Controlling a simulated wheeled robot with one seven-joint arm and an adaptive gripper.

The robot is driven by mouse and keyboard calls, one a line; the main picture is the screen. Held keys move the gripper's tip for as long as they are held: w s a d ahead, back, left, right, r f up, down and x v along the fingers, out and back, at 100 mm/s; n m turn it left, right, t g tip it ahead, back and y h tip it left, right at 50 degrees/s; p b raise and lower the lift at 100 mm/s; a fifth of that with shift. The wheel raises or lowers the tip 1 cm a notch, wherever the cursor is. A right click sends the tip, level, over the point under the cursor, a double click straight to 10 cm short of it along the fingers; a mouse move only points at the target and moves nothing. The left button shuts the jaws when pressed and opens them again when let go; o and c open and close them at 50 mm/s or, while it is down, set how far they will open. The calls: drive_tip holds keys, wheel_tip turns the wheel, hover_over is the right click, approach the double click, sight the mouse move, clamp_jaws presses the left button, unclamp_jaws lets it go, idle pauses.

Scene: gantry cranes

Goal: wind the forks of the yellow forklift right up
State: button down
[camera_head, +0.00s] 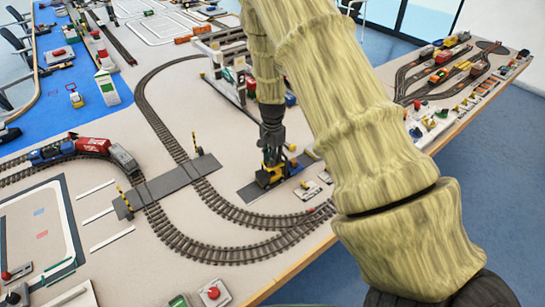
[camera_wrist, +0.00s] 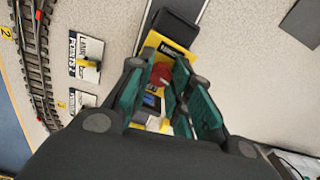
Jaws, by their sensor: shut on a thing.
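The yellow forklift (camera_head: 268,178) stands on a dark strip (camera_head: 251,192) in the middle of the table, beside the curved track. My gripper (camera_head: 271,142) points down onto it from above. In the wrist view the forklift (camera_wrist: 152,41) shows between and beyond my green fingers (camera_wrist: 168,88). A red knob (camera_wrist: 160,74) on its top lies between the fingers, which are shut on it. The fingers and arm hide much of the forklift. I cannot make out the forks or their height.
Two labelled plates, one reading "POINTS" (camera_wrist: 87,54), lie left of the forklift in the wrist view. The curved track (camera_head: 215,250) runs close by. A gantry frame (camera_head: 226,78) stands behind. The table's front edge is near on the right.

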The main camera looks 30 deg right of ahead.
idle(0.3)
drive_tip(key=c, duration=1.6)
unclamp_jaws()
drive_tip(key=shift+o, duration=0.2)
wheel_tip(320, 180, up, 12)
